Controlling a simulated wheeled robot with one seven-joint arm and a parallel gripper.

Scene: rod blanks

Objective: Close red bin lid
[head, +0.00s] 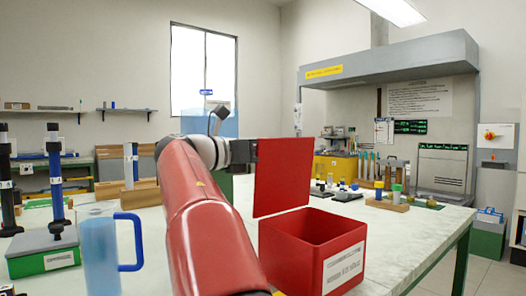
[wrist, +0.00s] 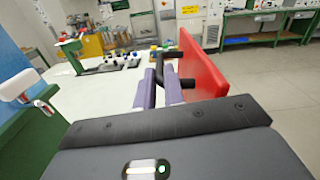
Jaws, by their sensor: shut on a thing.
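The red bin (head: 290,262) stands on the white table near its front right, and its open top shows the inside. Its red lid (head: 284,178) stands upright above the bin's back left rim. In the wrist view, the lid (wrist: 203,65) is seen edge-on, with a black handle (wrist: 187,83) on its left face. My gripper (wrist: 158,76) is at this handle, its two purple-grey fingers shut on it. In the head view, the lid hides the handle and fingertips.
A clear blue jug (head: 98,255) stands at the left front, beside a green-based stand (head: 45,252). A wooden block with rods (head: 387,203) and dark trays are behind the bin at right.

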